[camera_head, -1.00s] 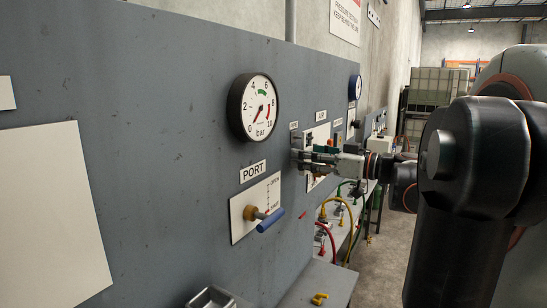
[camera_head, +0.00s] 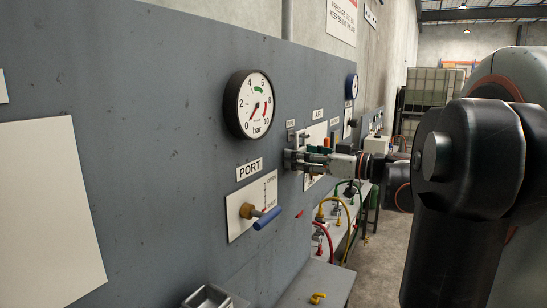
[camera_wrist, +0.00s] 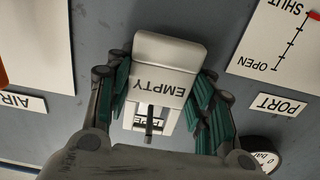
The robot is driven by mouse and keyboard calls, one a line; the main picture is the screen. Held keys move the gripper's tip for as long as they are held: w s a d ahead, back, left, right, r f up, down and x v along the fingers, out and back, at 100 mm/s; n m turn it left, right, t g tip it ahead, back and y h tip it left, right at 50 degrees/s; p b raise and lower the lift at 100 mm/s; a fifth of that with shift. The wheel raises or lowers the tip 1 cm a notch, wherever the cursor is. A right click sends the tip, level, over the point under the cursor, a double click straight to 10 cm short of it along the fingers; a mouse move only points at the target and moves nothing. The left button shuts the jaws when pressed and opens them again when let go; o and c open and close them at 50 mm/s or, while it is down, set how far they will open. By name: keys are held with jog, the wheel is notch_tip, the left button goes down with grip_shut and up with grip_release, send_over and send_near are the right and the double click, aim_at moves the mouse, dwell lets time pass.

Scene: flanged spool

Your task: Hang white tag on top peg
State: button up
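The white tag (camera_wrist: 168,82) marked EMPTY is in the middle of the wrist view, where all lettering shows upside down. My gripper (camera_wrist: 160,92) has its green fingers against the two sides of the tag. A dark peg (camera_wrist: 149,126) shows just below the tag's lettered face, in front of a partly covered label. I cannot tell whether the peg passes through the tag. In the head view my gripper (camera_head: 302,160) is side-on, with its tips close to the grey panel. The tag is too small to make out there.
The grey panel (camera_head: 150,110) carries a round gauge (camera_head: 249,104) and, below it, a PORT valve with a blue handle (camera_head: 267,218). A second gauge (camera_head: 353,86) is farther back. Red and yellow hoses (camera_head: 328,208) hang below my gripper. A bench edge (camera_head: 322,285) lies lower down.

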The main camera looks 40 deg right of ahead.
jog(key=o, duration=0.4)
jog(key=shift+o, duration=0.2)
